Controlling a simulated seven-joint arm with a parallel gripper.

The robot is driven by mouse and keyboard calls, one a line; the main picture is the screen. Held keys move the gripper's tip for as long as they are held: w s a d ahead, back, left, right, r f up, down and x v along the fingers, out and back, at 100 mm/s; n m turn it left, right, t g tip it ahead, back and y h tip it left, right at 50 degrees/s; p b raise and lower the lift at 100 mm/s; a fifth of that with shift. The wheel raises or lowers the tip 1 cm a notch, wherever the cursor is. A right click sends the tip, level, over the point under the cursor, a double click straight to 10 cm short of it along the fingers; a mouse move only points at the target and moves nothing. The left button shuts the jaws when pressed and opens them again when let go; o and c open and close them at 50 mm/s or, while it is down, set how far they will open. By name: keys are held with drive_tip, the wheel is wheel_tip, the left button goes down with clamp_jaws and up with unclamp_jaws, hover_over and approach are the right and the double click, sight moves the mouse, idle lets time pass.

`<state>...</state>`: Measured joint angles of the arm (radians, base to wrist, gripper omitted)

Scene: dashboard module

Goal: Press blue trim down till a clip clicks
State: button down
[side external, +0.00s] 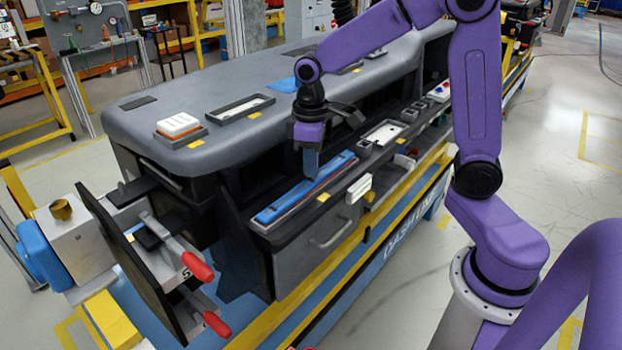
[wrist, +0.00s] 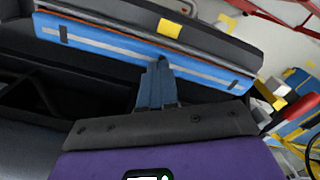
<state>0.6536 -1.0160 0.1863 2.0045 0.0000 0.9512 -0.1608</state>
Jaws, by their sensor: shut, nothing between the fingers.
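The blue trim (side external: 283,204) is a long strip with a pale line, lying along the lower front ledge of the dashboard module (side external: 240,137). In the wrist view the trim (wrist: 105,45) runs across the top, with an orange-red line along its far edge. My gripper (side external: 311,176) points down at the trim's right-hand part, fingers together and empty. In the wrist view its fingertips (wrist: 157,66) overlap the trim's near edge toward the right. I cannot tell whether they touch it. No clip is clearly visible.
A white part (side external: 358,188) sticks out right of the trim, above a drawer handle (side external: 332,233). Red-handled clamps (side external: 198,266) stand at the left end. Trays and small parts (side external: 384,132) line the ledge to the right. A white block (side external: 179,125) sits on top.

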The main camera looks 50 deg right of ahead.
drive_tip(key=shift+f, duration=1)
idle(0.8)
wheel_tip(320, 180, up, 8)
idle(0.9)
